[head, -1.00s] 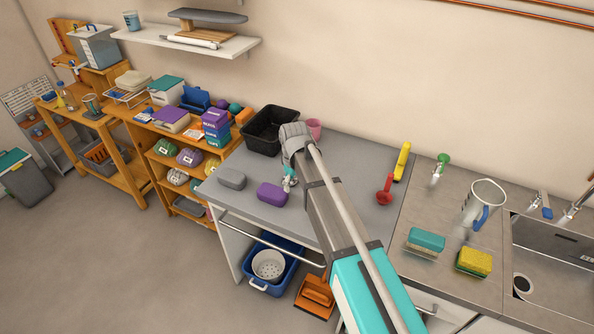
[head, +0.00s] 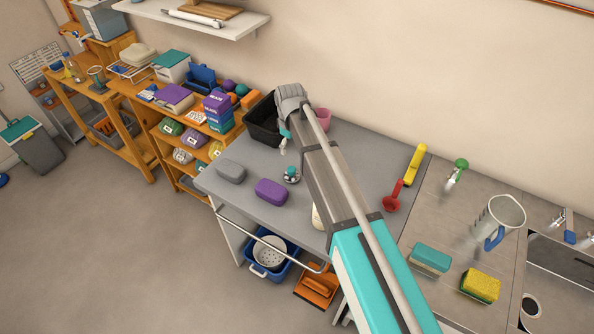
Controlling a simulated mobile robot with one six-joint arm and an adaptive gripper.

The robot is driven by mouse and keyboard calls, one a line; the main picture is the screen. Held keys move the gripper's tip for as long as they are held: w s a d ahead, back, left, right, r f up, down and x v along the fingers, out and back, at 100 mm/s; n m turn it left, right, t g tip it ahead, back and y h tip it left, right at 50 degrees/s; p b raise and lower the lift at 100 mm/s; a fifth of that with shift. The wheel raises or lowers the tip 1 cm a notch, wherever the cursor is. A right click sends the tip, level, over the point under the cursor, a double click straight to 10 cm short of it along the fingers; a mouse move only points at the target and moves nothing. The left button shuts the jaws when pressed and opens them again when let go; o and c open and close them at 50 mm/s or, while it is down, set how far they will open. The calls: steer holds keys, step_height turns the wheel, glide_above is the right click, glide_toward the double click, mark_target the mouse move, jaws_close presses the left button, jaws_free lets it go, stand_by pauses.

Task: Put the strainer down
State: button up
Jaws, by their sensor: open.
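The strainer (head: 291,176), a small metal piece with a teal top, rests on the grey worktop (head: 240,200), just right of and behind the purple block. My gripper (head: 283,147) is small in view, partly hidden by my arm. It hangs above and behind the strainer, apart from it, with open jaws and nothing visible in them.
A purple block (head: 271,192) and a grey block (head: 231,171) lie left of the strainer. A black bin (head: 263,122) and a pink cup (head: 322,119) stand behind. A red ladle-like tool (head: 393,198) lies to the right. A pale object (head: 318,217) is partly hidden by my arm.

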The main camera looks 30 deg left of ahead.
mark_target(291, 169)
steer(key=shift+w+f, duration=0.1)
stand_by(0.3)
step_height(291, 169, down, 8)
steer(key=b, duration=0.8)
steer(key=shift+f+b, duration=0.2)
steer(key=shift+b, duration=0.15)
steer(key=shift+f, duration=0.1)
steer(key=shift+w+a+f+b, duration=0.1)
steer(key=shift+a+f+b, duration=0.05)
steer(key=shift+f+b, duration=2.45)
steer(key=shift+r, duration=0.1)
jaws_close()
